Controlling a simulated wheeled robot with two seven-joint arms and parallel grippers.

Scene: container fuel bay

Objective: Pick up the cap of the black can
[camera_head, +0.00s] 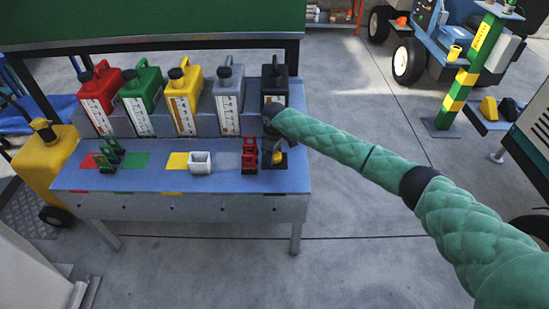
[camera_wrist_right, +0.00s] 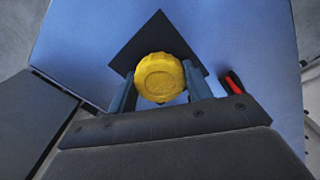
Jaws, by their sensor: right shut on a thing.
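The black can (camera_head: 275,88) stands at the right end of the back row on the bench. My right gripper (camera_head: 273,150) reaches down in front of it, over a black square mat (camera_head: 292,158). In the right wrist view, my right gripper (camera_wrist_right: 159,82) is shut on a round yellow cap (camera_wrist_right: 159,76), one finger on each side. The cap also shows in the head view (camera_head: 277,157), partly hidden by the gripper. The black mat shows behind the cap in the wrist view (camera_wrist_right: 157,35). I cannot tell whether the cap touches the mat. My left gripper is not in view.
Grey (camera_head: 228,95), yellow (camera_head: 184,92), green (camera_head: 143,95) and red (camera_head: 101,92) cans stand left of the black one. A red holder (camera_head: 249,155) stands close left of my gripper. A white box (camera_head: 200,162) and a green holder (camera_head: 110,153) stand further left.

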